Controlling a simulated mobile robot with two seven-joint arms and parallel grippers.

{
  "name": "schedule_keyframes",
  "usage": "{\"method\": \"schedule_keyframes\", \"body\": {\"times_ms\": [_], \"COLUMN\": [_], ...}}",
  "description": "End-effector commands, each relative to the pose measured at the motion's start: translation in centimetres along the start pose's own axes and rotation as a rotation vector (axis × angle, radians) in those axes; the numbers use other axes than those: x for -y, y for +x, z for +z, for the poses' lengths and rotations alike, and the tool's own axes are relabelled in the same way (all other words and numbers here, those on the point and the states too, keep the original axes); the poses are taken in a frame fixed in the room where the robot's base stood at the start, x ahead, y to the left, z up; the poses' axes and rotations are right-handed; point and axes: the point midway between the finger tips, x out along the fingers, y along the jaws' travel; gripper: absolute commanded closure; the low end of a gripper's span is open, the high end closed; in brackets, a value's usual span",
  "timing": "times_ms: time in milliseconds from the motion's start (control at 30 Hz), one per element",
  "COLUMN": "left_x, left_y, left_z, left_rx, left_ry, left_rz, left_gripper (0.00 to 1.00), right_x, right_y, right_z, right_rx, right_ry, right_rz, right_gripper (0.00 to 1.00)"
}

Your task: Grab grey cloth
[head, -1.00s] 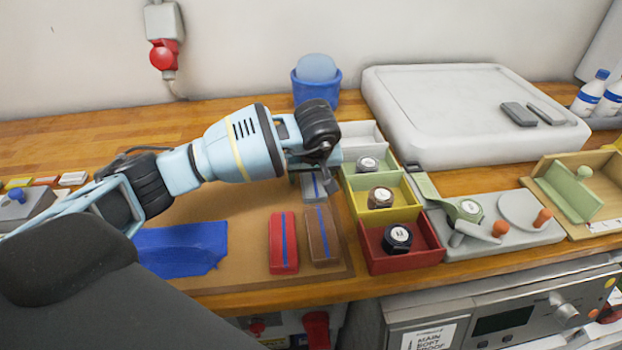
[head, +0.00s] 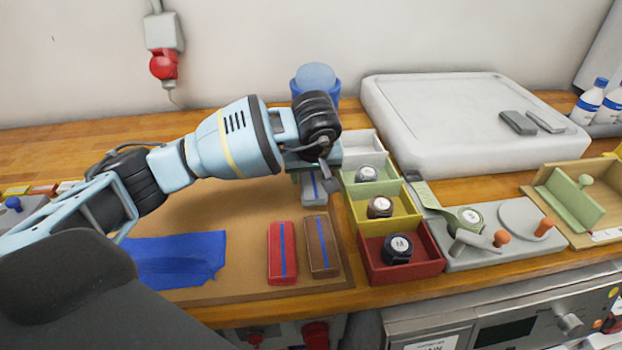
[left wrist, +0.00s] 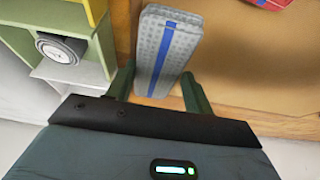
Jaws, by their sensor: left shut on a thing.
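The grey cloth (head: 313,189) is a folded strip with a blue band, at the back right of the brown mat (head: 215,275). It also shows in the left wrist view (left wrist: 180,50), lying between the two fingers. My left gripper (left wrist: 160,85) is shut on its near end. In the head view my left wrist hides that end and most of the fingers. I cannot tell whether the cloth is clear of the mat. My right gripper is not in view.
A red folded cloth (head: 282,252), a brown one (head: 322,246) and a blue cloth (head: 180,258) lie on the mat. Compartments, with a red box (head: 430,268) in front, stand close to the right. A blue tub (head: 330,90) is behind. A white tray (head: 450,130) lies back right.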

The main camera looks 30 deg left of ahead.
Motion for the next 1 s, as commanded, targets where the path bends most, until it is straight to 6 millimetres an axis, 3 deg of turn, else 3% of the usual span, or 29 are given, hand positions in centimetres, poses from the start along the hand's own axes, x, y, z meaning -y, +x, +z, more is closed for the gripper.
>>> {"method": "schedule_keyframes", "body": {"times_ms": [500,733,1000], "left_x": [2.1,2.7,2.9], "left_y": [-5.0,-6.3,-6.7], "left_z": [9.8,12.2,12.9], "left_rx": [0.002,0.001,0.001], "left_ry": [0.006,0.003,0.001], "left_rz": [0.0,-0.001,-0.002], "left_gripper": [0.7,0.7,0.7], "right_x": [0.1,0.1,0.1], "right_y": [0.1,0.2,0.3], "right_z": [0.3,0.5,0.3], "right_rx": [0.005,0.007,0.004], "right_ry": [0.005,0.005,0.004], "right_rz": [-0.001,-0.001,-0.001], "right_gripper": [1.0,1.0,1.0]}}
